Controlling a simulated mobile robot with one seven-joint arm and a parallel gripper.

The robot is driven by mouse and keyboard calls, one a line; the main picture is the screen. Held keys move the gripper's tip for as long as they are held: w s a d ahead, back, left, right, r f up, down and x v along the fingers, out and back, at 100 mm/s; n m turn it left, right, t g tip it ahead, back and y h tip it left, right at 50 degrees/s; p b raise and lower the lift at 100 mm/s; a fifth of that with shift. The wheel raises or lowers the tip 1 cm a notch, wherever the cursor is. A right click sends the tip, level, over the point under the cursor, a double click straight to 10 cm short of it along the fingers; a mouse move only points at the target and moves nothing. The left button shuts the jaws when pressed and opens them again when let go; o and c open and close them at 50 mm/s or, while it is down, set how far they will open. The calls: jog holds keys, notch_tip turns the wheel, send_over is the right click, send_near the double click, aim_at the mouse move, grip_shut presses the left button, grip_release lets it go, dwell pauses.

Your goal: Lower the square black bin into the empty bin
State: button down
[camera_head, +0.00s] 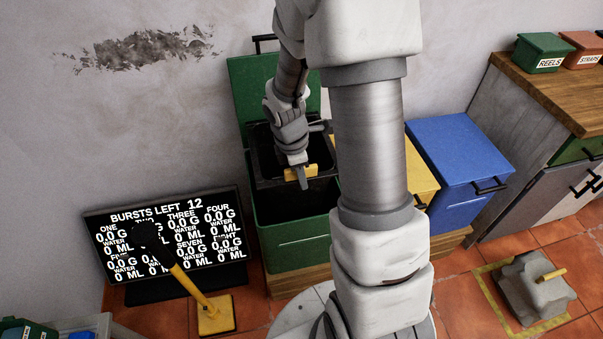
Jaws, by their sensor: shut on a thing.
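The green bin (295,247) stands against the wall with its lid (245,90) raised behind it. The square black bin (264,165) is at the mouth of the green bin, towards its back. Its rim still shows; whether its base touches anything inside is hidden. My gripper (301,180) points down at the front edge of the black bin and is shut on it, by a yellow piece (312,171) there. In front of the black bin, the dark inside of the green bin (290,206) looks empty.
A yellow bin (421,175) and a closed blue bin (462,150) stand to the right, partly behind my arm. A screen (170,240) and a yellow-handled stand (213,313) are at the left. A wooden counter (540,90) is far right; a grey block (535,290) sits on the floor.

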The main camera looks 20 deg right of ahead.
aim_at(303, 194)
jog(key=shift+f+b, duration=1.45)
jog(key=shift+f, duration=0.95)
